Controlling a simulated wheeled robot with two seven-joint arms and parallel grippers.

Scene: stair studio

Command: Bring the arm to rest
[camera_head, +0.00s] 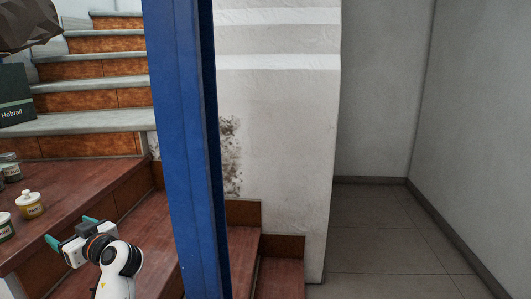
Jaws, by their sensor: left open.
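My left gripper (71,231) is at the lower left, at the end of my white arm. Its two teal fingertips are spread apart and nothing shows between them. It is over the reddish-brown wooden step (98,185), close to the front edge. A jar with a yellowish label and pale lid (30,206) stands to the left of the gripper, apart from it. My right gripper is not in view.
More jars (10,168) stand at the left edge, one cut off by it. A dark green box (15,97) stands behind them. A blue post (188,140) rises right of my arm. Stairs (95,122) climb behind. Tiled floor (375,245) at right is clear.

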